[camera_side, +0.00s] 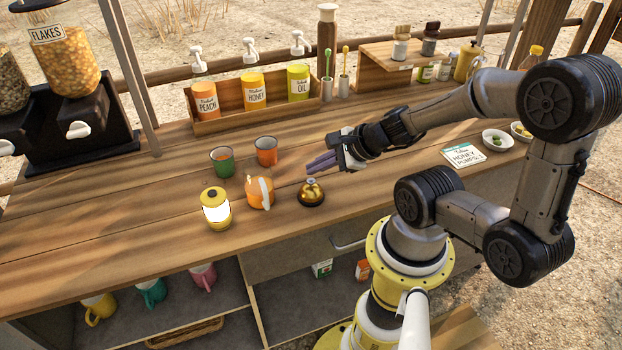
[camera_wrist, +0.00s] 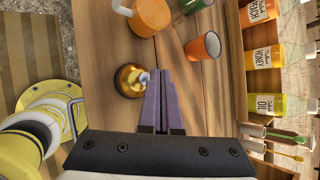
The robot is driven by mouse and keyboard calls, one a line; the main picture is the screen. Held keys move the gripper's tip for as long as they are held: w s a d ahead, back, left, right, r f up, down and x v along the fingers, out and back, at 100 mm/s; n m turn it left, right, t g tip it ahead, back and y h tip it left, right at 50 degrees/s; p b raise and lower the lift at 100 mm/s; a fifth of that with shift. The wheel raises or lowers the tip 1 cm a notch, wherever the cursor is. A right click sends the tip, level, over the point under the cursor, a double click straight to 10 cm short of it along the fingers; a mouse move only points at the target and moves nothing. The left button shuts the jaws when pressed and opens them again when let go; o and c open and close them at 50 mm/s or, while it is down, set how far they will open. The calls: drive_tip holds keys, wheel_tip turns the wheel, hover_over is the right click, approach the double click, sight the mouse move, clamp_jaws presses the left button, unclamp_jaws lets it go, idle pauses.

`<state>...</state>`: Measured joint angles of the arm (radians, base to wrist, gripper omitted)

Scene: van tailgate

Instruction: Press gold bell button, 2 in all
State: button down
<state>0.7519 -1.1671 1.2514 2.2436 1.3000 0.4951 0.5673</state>
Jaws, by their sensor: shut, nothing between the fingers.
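The gold bell (camera_side: 311,193) stands on the wooden counter, a dome on a dark base with a small button (camera_side: 310,182) on top. In the wrist view the gold bell (camera_wrist: 129,82) lies just left of the fingertips, with its pale button (camera_wrist: 143,77) close beside them. My gripper (camera_side: 309,166) is shut and empty, with purple fingers pointing left, above and slightly behind the bell in the side view. My gripper also shows in the wrist view (camera_wrist: 160,73). I see a gap between fingers and button in the side view; contact does not show.
A green cup (camera_side: 222,162) and an orange cup (camera_side: 266,151) stand behind. A pump-bottle rack (camera_side: 228,113) lines the back. A sign card (camera_side: 463,155) lies right.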

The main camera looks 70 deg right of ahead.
sight(317, 188)
drive_tip(key=shift+f, duration=0.15)
idle(0.3)
drive_tip(key=shift+f, duration=0.3)
drive_tip(key=shift+f, duration=0.5)
idle(0.6)
idle(0.4)
drive_tip(key=shift+r, duration=0.95)
drive_tip(key=shift+r, duration=2.5)
drive_tip(key=shift+s, duration=0.1)
idle(0.4)
